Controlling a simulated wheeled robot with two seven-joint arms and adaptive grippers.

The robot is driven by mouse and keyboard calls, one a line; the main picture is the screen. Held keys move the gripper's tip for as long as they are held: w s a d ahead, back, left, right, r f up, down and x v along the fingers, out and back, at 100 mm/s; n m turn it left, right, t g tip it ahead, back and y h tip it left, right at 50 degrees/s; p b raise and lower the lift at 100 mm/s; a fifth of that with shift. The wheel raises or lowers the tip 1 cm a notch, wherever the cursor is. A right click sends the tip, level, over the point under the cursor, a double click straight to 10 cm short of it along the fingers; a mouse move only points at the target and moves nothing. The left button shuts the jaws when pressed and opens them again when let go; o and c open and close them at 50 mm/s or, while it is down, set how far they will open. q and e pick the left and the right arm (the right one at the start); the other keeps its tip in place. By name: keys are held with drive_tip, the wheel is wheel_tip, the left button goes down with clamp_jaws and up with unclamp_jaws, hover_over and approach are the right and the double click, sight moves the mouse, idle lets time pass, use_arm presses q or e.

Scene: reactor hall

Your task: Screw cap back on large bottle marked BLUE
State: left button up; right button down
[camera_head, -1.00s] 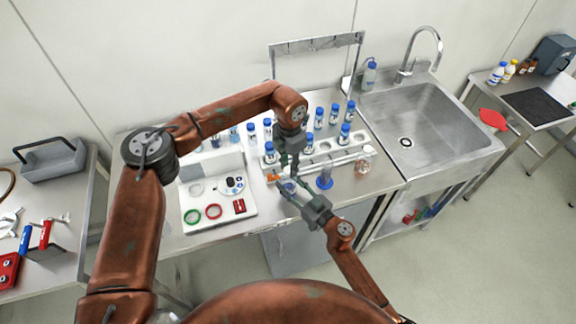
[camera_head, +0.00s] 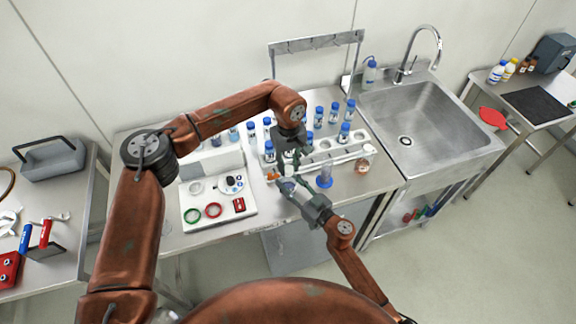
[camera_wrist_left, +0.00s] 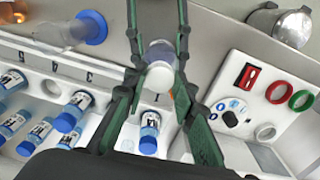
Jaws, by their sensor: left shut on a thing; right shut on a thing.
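My left gripper (camera_head: 290,162) points down over the bench from above. In the left wrist view (camera_wrist_left: 158,82) its fingers stand on either side of a round white cap (camera_wrist_left: 158,77) and are shut on it. A clear bottle with a bluish tint (camera_wrist_left: 160,52) is directly behind the cap, in line with it. My right gripper (camera_head: 288,186) reaches in from the lower right and is shut around this bottle, below the left gripper. The bottle's marking cannot be read, and I cannot tell how far the cap sits on its neck.
Blue-capped bottles stand in a white rack (camera_head: 325,153) close behind the grippers. A blue-based cylinder (camera_head: 325,177) and a small amber-filled jar (camera_head: 362,165) stand to the right. A white panel with rings (camera_head: 222,215) lies left. The sink (camera_head: 425,120) is further right.

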use_arm(q)
drive_tip(key=m, duration=0.6)
drive_tip(key=shift+s, duration=0.1)
drive_tip(key=m, duration=0.5)
drive_tip(key=o, duration=0.7)
drive_tip(key=shift+a+r, duration=0.1)
drive_tip(key=shift+r, duration=2.15)
drive_tip(key=shift+c, duration=0.4)
